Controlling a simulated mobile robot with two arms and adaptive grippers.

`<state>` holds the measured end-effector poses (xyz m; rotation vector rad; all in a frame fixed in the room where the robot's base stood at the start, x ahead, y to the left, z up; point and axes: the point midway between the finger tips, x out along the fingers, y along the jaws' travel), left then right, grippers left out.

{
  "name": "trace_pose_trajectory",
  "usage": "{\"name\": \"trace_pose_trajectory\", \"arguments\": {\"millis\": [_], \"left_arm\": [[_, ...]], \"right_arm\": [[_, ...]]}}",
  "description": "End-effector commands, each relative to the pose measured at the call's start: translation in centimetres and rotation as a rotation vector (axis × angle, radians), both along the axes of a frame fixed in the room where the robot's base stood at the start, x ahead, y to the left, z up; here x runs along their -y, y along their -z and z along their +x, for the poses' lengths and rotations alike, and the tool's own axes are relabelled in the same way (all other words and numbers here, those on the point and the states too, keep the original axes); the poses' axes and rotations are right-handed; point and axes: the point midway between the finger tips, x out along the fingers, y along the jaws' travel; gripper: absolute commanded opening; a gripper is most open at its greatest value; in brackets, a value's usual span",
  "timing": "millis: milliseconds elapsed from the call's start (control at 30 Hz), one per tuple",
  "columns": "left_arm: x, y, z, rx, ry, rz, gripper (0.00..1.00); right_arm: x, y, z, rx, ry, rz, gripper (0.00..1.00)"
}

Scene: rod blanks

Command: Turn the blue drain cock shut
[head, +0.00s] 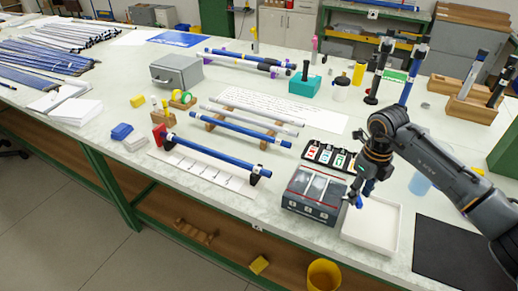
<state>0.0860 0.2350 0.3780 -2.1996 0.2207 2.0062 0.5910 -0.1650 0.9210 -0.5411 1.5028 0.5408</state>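A small blue piece (359,202), which looks like the drain cock, shows right at the fingertips. It is too small to tell its turn or whether the fingers touch it. The gap between the fingers cannot be made out. My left gripper is not in view.
A dark case with coloured tiles (331,157) stands just behind the machine. A black mat (455,258) lies right of the tray. Blue and white rods on stands (215,155) fill the table to the left. A yellow bin (323,275) stands below the front edge.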

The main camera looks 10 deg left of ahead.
Motion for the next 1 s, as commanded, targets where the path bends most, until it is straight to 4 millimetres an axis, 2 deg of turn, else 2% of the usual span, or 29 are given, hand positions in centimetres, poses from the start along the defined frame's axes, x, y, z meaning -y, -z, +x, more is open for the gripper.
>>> {"name": "trace_pose_trajectory", "arguments": {"millis": [500,600,1000], "left_arm": [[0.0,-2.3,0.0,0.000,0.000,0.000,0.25],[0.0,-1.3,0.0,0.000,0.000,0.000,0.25],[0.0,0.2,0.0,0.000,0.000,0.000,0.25]], "right_arm": [[0.4,-0.2,0.6,-0.001,-0.601,0.001,0.38],[0.4,-2.1,0.8,0.007,-0.603,-0.002,0.38],[0.4,-10.2,0.7,0.005,-0.601,-0.001,0.38]]}}
